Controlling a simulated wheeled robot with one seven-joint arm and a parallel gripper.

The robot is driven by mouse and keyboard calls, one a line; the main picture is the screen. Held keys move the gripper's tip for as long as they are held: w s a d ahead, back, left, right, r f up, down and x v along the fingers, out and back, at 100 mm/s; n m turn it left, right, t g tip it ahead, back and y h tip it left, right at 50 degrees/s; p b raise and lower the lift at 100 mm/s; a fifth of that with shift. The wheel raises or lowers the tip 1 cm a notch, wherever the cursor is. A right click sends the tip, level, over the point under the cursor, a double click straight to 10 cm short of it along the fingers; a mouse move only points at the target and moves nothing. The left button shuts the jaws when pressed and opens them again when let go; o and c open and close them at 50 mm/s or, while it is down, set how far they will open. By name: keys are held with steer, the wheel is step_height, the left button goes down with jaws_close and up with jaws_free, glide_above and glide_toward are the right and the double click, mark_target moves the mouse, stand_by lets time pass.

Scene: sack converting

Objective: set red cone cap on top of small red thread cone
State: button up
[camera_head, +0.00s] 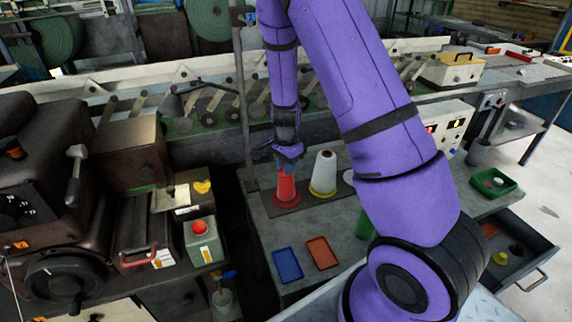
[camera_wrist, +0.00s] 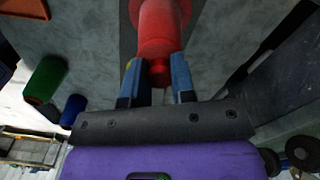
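The small red thread cone (camera_head: 285,190) stands upright on a dark strip at the left of the grey table. In the wrist view, its red body (camera_wrist: 165,22) runs toward the top edge. A red piece with a wide rim and narrow knob (camera_wrist: 158,73), looking like the red cone cap, is at the cone's top end; I cannot tell whether it is fully seated. My gripper (camera_head: 289,156) points down just above the cone. In the wrist view, its blue fingers (camera_wrist: 157,80) are apart on either side of the knob, with a gap at the left.
A white cone (camera_head: 323,173) with a yellow base stands just right of the red one. A blue tray (camera_head: 287,265) and an orange tray (camera_head: 322,253) lie in front. A green tray (camera_head: 491,182) with small items is at the right, above an open drawer (camera_head: 522,250).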

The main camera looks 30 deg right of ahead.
steer(key=o, duration=0.5)
steer(key=shift+r, duration=0.1)
step_height(320, 180, up, 11)
steer(key=shift+f, duration=0.15)
steer(key=shift+s, duration=0.1)
stand_by(0.5)
